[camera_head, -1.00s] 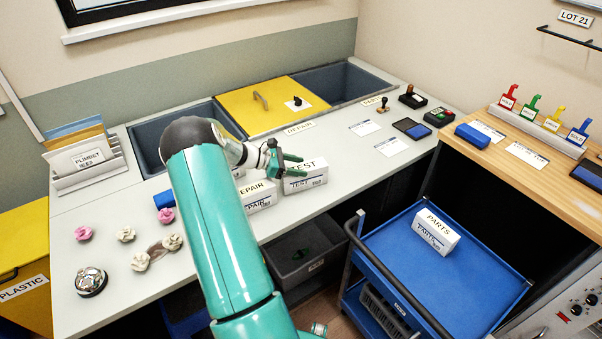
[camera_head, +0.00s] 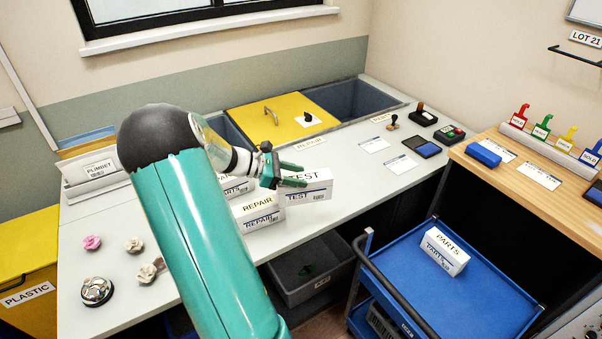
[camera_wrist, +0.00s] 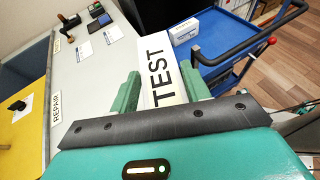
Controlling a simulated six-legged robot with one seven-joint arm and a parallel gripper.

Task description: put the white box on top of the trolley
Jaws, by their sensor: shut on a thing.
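My gripper (camera_head: 302,175) is shut on a white box marked TEST (camera_head: 318,190) near the front edge of the counter. In the wrist view the green fingers sit on both sides of the TEST box (camera_wrist: 168,88). I cannot tell for sure whether its underside is clear of the counter. The blue trolley (camera_head: 480,292) stands at the lower right. A white box marked PARTS (camera_head: 446,252) rests on its top shelf; the trolley top also shows in the wrist view (camera_wrist: 222,38).
A white REPAIR box (camera_head: 260,212) and another white box (camera_head: 236,188) stand left of the TEST box. A dark handle bar (camera_head: 395,292) edges the trolley's near side. A grey bin (camera_head: 312,278) is under the counter. The trolley top has free room around the PARTS box.

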